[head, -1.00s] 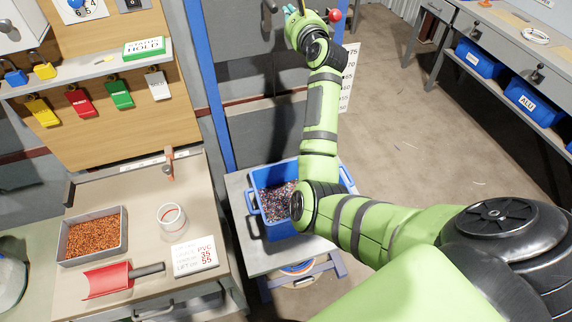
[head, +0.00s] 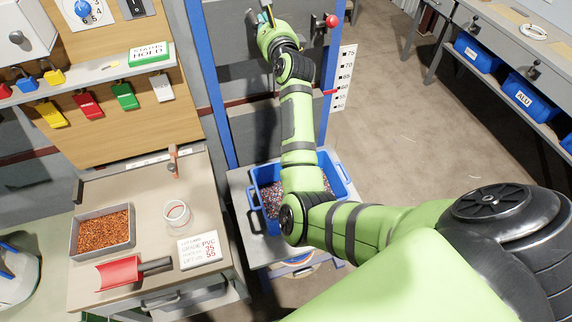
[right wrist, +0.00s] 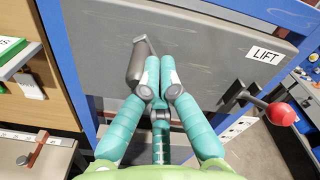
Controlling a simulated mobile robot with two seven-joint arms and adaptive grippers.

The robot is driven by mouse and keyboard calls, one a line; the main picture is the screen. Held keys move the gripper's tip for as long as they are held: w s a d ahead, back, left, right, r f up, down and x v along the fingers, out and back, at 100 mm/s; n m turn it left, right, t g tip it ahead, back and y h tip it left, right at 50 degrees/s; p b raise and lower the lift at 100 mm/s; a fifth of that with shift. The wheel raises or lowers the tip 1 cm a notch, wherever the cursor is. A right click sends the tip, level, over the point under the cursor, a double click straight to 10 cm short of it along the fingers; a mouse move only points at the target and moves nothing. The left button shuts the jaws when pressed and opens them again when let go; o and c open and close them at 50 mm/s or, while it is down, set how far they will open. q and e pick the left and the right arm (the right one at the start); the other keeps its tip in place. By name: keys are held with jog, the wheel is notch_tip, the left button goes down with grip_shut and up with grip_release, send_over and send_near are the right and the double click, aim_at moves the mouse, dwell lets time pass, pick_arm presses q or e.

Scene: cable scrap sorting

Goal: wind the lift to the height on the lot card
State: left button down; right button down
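The lift's crank, with a red knob (head: 331,20), is on the grey panel; the knob also shows in the right wrist view (right wrist: 281,113), beside the LIFT label (right wrist: 265,55). My right gripper (right wrist: 162,62) is left of the crank, apart from it; its teal fingertips are together with nothing visible between them. A grey handle (right wrist: 140,62) is just beside the fingertips; contact is unclear. A red pointer (head: 330,92) stands near 55 to 60 on the height scale (head: 346,75). The lot card (head: 203,249) shows PVC, 35 and 55. My left gripper is not in view.
A blue crate (head: 257,222) of mixed scrap sits on the lift table (head: 240,205), partly behind my right arm. The left bench holds a tray of copper bits (head: 132,241), a red scoop (head: 118,272) and a clear cup (head: 177,214). Floor (head: 400,110) at right is clear.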

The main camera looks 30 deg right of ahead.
notch_tip(320, 180, down, 14)
jog(key=f+b, duration=0.1)
jog(key=b, duration=1)
jog(key=s+d+r+p, duration=0.2)
jog(key=d+r+p, duration=0.25)
jog(key=d, duration=0.45)
notch_tip(320, 180, up, 8)
jog(key=p, duration=0.6)
jog(key=shift+a+f, duration=0.15)
jog(key=shift+a, duration=0.2)
jog(key=shift+f, duration=0.1)
